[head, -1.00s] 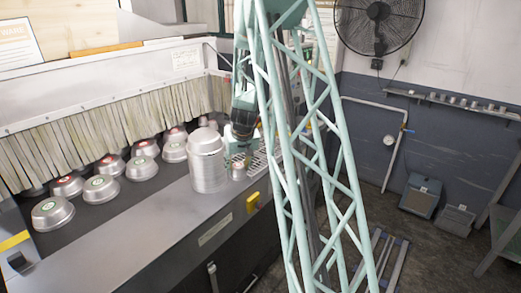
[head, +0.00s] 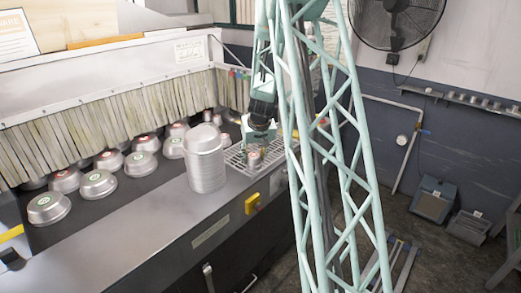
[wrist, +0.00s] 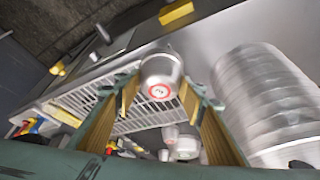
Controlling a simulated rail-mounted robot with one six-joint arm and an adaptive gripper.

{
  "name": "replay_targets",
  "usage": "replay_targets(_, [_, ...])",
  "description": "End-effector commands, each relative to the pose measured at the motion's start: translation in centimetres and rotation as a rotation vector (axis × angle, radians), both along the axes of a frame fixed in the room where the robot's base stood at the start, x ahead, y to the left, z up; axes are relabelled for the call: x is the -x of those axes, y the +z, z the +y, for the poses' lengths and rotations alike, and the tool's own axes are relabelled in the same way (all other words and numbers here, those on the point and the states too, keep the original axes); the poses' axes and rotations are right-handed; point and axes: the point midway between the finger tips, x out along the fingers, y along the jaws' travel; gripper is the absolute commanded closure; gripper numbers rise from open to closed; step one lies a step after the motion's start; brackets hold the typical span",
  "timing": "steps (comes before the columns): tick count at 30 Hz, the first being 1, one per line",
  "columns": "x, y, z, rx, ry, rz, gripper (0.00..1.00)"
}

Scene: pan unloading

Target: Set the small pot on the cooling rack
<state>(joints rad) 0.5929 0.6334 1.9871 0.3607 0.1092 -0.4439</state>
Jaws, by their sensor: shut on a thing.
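The small pot, metal with a red round label on its base, is between my fingertips in the wrist view (wrist: 160,76) and near the rack in the head view (head: 254,160). My gripper (wrist: 157,92), with yellowish finger pads, is shut on it; it also shows in the head view (head: 257,143). The cooling rack (wrist: 85,102) is a pale wire grid on the counter, also seen in the head view (head: 236,158). The pot is over the rack area; I cannot tell whether it touches the wires.
A tall stack of larger pans (head: 206,165) stands left of the rack, close to my gripper in the wrist view (wrist: 265,95). Several upturned pans (head: 98,184) lie on the dark belt before a strip curtain (head: 100,125). A yellow switch (head: 252,203) is on the counter's front.

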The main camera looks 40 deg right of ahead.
Motion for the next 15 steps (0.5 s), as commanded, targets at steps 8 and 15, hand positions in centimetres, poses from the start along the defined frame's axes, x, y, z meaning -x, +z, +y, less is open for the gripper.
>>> replay_targets(8, [-0.5,0.0,-0.3,0.0,0.0,0.0,0.73])
replay_targets(15, [-2.5,-0.1,-1.3,0.001,0.002,0.0,0.73])
